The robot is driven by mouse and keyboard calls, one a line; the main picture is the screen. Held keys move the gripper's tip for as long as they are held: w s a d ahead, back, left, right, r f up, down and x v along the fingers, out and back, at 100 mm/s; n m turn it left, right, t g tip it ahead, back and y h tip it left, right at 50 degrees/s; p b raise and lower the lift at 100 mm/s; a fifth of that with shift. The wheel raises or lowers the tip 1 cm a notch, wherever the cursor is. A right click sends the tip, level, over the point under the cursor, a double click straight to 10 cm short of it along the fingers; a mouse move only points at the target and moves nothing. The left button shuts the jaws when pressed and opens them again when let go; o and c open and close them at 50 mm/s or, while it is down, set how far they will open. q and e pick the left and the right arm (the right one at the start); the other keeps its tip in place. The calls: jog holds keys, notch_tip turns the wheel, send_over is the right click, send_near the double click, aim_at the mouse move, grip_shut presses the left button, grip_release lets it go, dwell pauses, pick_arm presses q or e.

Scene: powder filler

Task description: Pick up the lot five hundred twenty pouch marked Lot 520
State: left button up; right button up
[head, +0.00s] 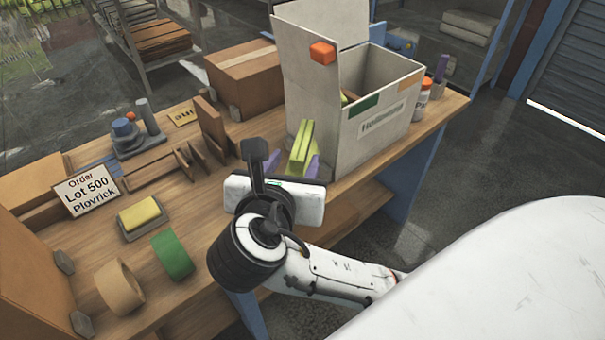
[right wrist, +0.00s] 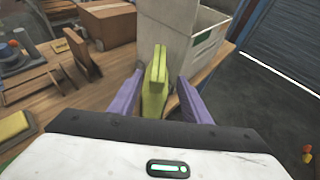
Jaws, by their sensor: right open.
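A yellow-green pouch (head: 301,143) stands upright on the table, beside the left side of the large white box. It also shows in the right wrist view (right wrist: 154,88); no lot marking on it is readable, so I cannot tell its lot number. My right gripper (head: 302,163) is open, with its purple fingers on either side of the pouch. In the right wrist view, a gap shows between the pouch and the right finger. The pouch's lower part is hidden by my wrist. My left gripper is out of view.
The white box (head: 367,147) with a raised lid stands close behind the pouch. An order card (head: 86,190) reads "Lot 500 Plovrick". Wooden dividers (head: 214,127), a yellow sponge (head: 139,213), tape rolls (head: 173,255) and a cardboard box (head: 246,78) occupy the table.

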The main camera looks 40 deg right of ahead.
aim_at(301, 141)
jog(key=x, duration=0.5)
jog(key=r+x, duration=0.1)
jog(key=x, duration=0.1)
jog(key=shift+w+d+f, duration=0.15)
jog(key=shift+w, duration=0.15)
jog(key=shift+w+d+f, duration=0.2)
jog(key=shift+w+d, duration=0.1)
grip_shut()
